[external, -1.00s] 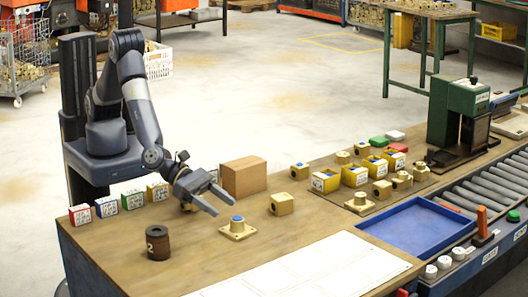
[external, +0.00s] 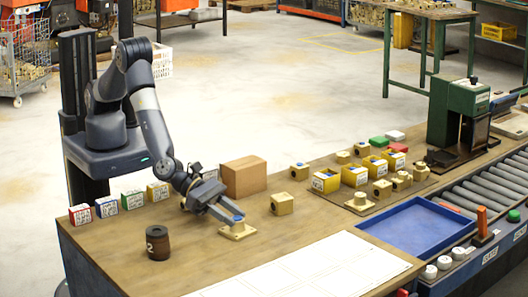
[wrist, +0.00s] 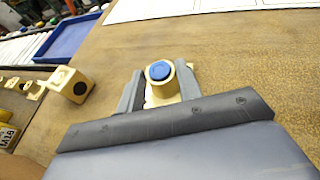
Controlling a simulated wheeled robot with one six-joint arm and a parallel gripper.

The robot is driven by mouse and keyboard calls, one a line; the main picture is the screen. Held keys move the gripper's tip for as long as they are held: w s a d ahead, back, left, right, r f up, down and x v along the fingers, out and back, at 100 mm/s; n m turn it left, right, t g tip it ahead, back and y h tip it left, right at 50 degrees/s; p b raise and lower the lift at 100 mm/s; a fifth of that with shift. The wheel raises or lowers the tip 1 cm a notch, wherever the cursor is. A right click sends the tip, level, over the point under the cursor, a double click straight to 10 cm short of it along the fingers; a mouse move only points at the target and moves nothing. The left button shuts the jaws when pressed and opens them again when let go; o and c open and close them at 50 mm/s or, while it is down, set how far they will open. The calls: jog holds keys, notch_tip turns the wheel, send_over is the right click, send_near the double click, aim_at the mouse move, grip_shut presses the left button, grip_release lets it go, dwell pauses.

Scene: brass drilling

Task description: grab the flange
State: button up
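The flange (external: 238,230) is a brass-coloured piece with a square base and a raised round boss with a blue top. It sits upright on the wooden workbench. My gripper (external: 232,215) is low over the bench at the flange, its fingers reaching around the boss. In the wrist view, the flange (wrist: 161,82) stands between the two grey fingers of my gripper (wrist: 160,90). The fingers look open, one on each side of the boss, with a small gap. Part of the flange base is hidden behind the fingers and the gripper body.
A brass block with a hole (external: 282,204) stands right of the flange. A cardboard box (external: 243,178) is behind my gripper. A dark brown cylinder (external: 158,243) stands front left. A blue tray (external: 412,228) lies at right. White sheets (external: 310,270) cover the front bench.

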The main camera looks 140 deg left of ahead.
grip_shut()
jog(key=shift+r, duration=0.15)
